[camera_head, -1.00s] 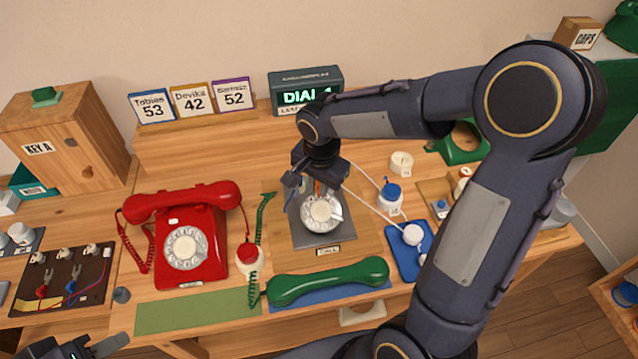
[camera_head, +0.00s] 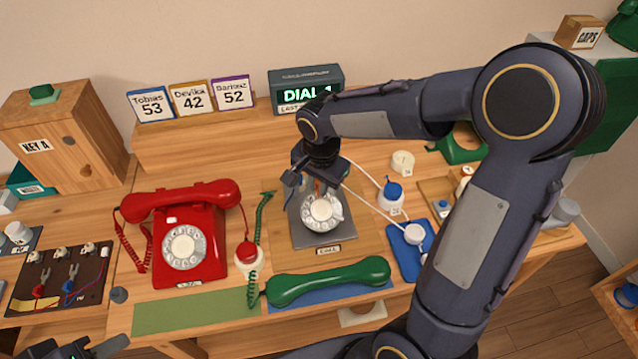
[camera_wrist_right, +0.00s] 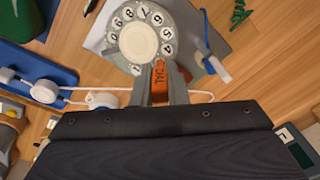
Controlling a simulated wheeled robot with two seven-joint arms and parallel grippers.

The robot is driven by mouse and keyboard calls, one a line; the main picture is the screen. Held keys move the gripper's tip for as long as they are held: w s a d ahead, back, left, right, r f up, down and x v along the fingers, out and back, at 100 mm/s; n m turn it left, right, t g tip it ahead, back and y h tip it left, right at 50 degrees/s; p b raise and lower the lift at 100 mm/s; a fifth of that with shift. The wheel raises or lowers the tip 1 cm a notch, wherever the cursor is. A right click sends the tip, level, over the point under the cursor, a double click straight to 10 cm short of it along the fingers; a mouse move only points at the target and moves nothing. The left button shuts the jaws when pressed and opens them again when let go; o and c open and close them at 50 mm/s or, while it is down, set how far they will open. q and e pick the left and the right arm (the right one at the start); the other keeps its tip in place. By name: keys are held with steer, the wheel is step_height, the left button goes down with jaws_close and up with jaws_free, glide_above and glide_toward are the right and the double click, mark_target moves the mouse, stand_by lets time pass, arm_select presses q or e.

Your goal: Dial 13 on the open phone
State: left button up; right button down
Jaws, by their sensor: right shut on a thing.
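The open phone is a grey plate (camera_head: 309,238) with a bare pale rotary dial (camera_head: 320,212), lying on the desk's middle. The dial (camera_wrist_right: 140,35) also shows in the right wrist view, with numbers round its pale centre. My right gripper (camera_head: 318,186) is over the far edge of the dial. In the wrist view its fingers are shut on an orange stick marked DIAL (camera_wrist_right: 160,80). The stick's tip is at the dial's rim; I cannot tell whether it sits in a hole. My left gripper (camera_head: 95,350) is partly in view at the bottom left, away from the phone.
A display (camera_head: 300,92) reads DIAL and a digit, partly covered by my right arm. A red phone (camera_head: 184,245) stands left. A green handset (camera_head: 328,280) lies in front.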

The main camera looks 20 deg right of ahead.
stand_by(0.4)
steer(key=shift+s+d, duration=0.25)
steer(key=shift+d, duration=0.3)
steer(key=shift+f, duration=0.1)
steer(key=shift+s+d, duration=0.1)
steer(key=shift+d, duration=0.05)
steer(key=shift+s+d+f+b, duration=0.1)
steer(key=shift+s+d+b, duration=0.2)
steer(key=shift+d+b, duration=0.05)
steer(key=shift+s+d+f+b, duration=0.2)
steer(key=shift+s+d+b, duration=0.1)
steer(key=shift+s, duration=0.25)
steer(key=shift+f, duration=0.1)
